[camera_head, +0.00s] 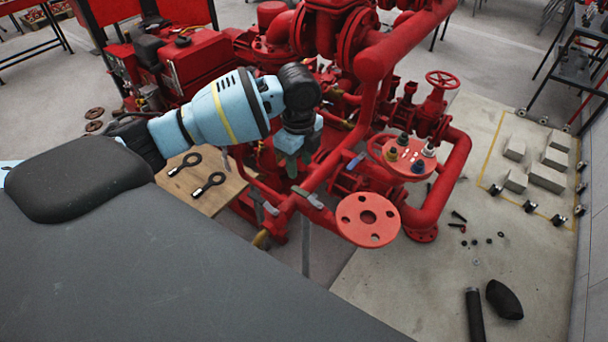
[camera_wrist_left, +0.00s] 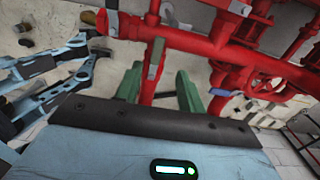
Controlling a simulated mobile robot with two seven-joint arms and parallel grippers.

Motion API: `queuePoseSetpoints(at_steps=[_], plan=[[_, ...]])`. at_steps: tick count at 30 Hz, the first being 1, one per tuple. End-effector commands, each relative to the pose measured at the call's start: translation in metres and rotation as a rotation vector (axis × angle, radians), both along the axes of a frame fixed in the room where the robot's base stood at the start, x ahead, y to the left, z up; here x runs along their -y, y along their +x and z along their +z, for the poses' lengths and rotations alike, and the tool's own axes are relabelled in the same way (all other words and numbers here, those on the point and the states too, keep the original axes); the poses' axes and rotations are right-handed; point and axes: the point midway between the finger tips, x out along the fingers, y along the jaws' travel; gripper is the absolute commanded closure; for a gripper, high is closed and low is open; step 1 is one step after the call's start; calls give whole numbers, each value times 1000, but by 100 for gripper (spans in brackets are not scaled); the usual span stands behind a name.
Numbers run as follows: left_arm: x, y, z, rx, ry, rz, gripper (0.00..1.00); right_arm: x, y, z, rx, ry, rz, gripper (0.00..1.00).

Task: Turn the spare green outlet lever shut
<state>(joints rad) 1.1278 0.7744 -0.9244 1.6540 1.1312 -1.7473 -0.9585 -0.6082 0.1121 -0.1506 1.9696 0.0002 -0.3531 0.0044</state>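My left gripper (camera_head: 291,162) reaches in over the red pipework in the head view. Its two green fingers stand apart in the left wrist view (camera_wrist_left: 160,88), with nothing held between them. Two greyish levers sit on the outlet pipes below it: a right one (camera_head: 308,197) and a left one (camera_head: 264,202). In the left wrist view a grey lever (camera_wrist_left: 155,58) shows beyond the gap between the fingers, and another (camera_wrist_left: 112,16) is farther left. I cannot make out a clearly green lever.
A red flange (camera_head: 369,219) projects toward me, right of the levers. A blue lever (camera_head: 355,162) sits behind it. A red handwheel valve (camera_head: 440,88) stands at the right. A wooden board (camera_head: 205,182) with two black tools lies left.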

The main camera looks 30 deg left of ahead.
Motion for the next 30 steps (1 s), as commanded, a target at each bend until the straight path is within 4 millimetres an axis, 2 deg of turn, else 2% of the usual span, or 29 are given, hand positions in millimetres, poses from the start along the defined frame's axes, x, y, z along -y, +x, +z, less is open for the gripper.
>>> queuePoseSetpoints(at_steps=[8,21,30], plan=[[-1,-1,-7,-6,2,-1,61,0,-5,-2,-10,0,0,61],[-1,-1,-66,-3,2,-1,61,4,-11,-9,-25,-10,11,61],[-1,-1,-78,-1,2,0,61,2,-10,-8,-24,-6,8,61]])
